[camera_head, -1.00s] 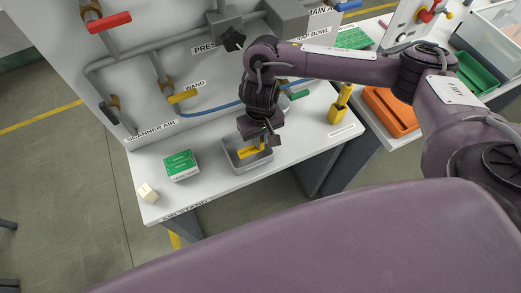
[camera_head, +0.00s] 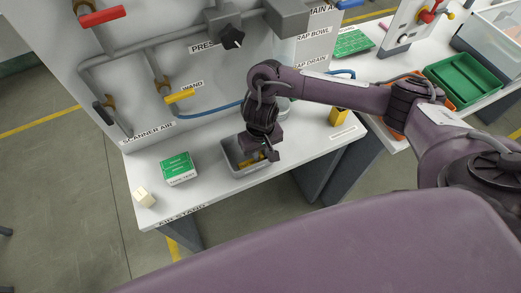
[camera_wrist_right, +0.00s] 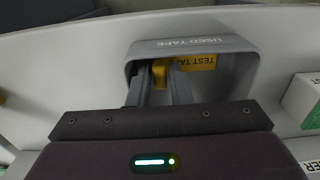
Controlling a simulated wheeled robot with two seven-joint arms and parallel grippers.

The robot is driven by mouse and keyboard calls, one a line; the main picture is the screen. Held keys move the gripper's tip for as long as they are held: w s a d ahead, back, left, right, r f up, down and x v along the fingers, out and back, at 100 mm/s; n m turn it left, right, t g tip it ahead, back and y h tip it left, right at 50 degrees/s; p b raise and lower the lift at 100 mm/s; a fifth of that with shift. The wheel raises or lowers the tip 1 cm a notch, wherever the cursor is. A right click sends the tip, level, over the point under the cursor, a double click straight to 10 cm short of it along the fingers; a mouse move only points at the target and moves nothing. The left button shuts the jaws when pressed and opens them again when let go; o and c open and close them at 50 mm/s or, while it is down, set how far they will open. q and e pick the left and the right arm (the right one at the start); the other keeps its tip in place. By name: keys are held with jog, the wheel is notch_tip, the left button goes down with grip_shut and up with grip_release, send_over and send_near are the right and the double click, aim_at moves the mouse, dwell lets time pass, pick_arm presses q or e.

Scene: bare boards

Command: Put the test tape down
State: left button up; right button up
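The test tape (camera_wrist_right: 198,63) is a yellow piece with a printed label and a thicker yellow part. In the right wrist view it is inside the grey tray marked USED TAPE (camera_wrist_right: 190,44). My right gripper (camera_wrist_right: 160,76) reaches into the tray, with its two fingers on either side of the thick yellow part, closed up against it. In the head view my right gripper (camera_head: 266,157) is at the right side of the tray (camera_head: 240,174), and yellow shows beside it. Whether the tape touches the tray floor is hard to tell. My left gripper is not in view.
A green and white box (camera_head: 178,168) and a small cream block (camera_head: 144,197) stand left of the tray on the white bench. A yellow holder (camera_head: 338,117) stands to the right. A pipe panel with valve handles rises behind. Clear bench lies around the tray.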

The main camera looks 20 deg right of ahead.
aim_at(260, 153)
jog(key=shift+o, duration=1.2)
notch_tip(260, 153, up, 12)
jog(key=p, duration=0.4)
jog(key=shift+r, duration=0.15)
